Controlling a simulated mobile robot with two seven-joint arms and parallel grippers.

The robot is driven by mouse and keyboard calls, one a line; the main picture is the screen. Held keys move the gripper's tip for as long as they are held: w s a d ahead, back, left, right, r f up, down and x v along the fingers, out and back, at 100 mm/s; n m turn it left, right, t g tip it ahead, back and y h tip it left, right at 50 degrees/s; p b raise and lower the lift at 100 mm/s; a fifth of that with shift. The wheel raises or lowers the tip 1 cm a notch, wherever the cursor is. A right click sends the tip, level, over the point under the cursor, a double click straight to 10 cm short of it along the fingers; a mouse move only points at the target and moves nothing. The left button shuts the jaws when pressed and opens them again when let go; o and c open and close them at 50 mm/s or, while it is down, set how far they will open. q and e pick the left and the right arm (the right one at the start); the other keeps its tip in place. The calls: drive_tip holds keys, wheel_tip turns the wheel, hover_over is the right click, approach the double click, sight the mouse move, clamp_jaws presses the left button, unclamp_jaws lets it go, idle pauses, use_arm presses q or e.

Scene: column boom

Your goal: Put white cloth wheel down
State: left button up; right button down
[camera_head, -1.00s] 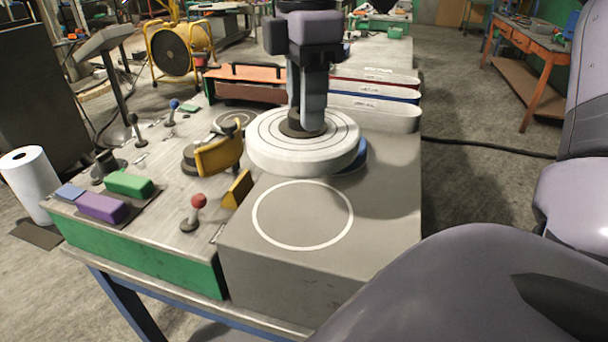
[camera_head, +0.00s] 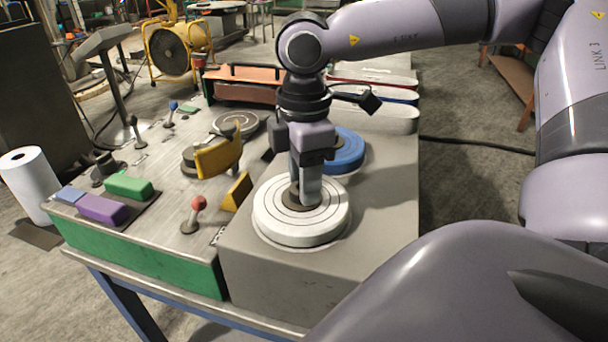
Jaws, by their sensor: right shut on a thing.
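The white cloth wheel (camera_head: 272,222) is a thick white disc with dark rings on its face and a dark hub. It lies flat, at or very near the top of the grey block (camera_head: 385,215), over the spot of the white circle outline. My right gripper (camera_head: 306,200) points straight down and is shut on the wheel's hub. I cannot tell whether the wheel touches the block fully. My left gripper is not in view.
A blue wheel (camera_head: 345,150) lies behind on the block. A yellow guard (camera_head: 219,158), a red-knobbed lever (camera_head: 196,212) and green (camera_head: 129,186) and purple (camera_head: 102,207) blocks stand to the left. The block's right part is clear.

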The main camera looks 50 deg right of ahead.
drive_tip(key=shift+f, duration=0.15)
drive_tip(key=c, duration=0.6)
unclamp_jaws()
drive_tip(key=shift+c, duration=0.2)
wheel_tip(320, 180, up, 12)
drive_tip(key=shift+r+b, duration=0.2)
drive_tip(key=shift+b, duration=0.1)
drive_tip(key=shift+s+a+f, duration=0.1)
